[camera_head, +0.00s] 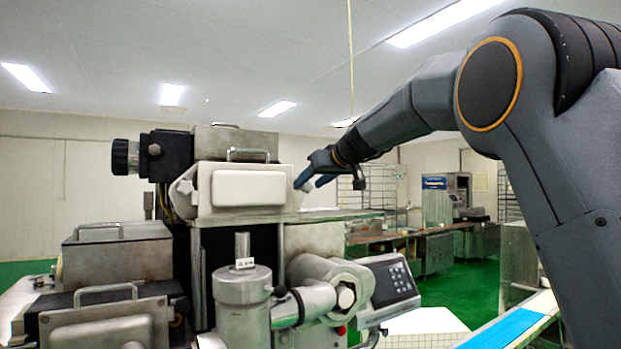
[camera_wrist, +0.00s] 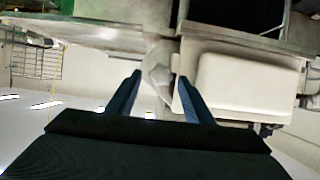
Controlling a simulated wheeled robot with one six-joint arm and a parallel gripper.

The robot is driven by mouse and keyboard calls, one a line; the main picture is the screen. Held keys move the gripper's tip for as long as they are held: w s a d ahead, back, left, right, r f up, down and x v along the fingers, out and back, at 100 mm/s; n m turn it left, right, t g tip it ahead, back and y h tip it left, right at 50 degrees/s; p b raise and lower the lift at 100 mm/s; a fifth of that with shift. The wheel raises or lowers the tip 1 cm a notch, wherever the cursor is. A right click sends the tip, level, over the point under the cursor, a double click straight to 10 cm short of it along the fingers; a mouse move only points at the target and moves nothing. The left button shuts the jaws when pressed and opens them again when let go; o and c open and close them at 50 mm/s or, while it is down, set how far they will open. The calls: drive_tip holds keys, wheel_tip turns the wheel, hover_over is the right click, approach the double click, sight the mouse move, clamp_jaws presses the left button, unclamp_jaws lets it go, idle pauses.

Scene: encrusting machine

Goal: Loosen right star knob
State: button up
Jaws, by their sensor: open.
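The right star knob (camera_wrist: 158,76) is a pale grey, lobed knob beside the white front cover (camera_wrist: 235,85) of the machine head, in the wrist view. It lies between the two dark blue fingertips of my gripper (camera_wrist: 160,77); I cannot tell whether they touch it. My gripper (camera_head: 303,184) is open, at the right end of the white cover (camera_head: 249,188) in the head view. There the fingers partly hide the right knob.
Below the cover stand a steel cylinder (camera_head: 243,290), a pipe assembly (camera_head: 335,285) and a control panel (camera_head: 392,282). A handle (camera_head: 248,154) sits on top of the machine head.

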drive_tip(key=shift+w+a+f, duration=0.2)
drive_tip(key=shift+w+a, duration=0.05)
drive_tip(key=shift+w, duration=0.1)
drive_tip(key=c, duration=1)
drive_tip(key=shift+c, duration=0.2)
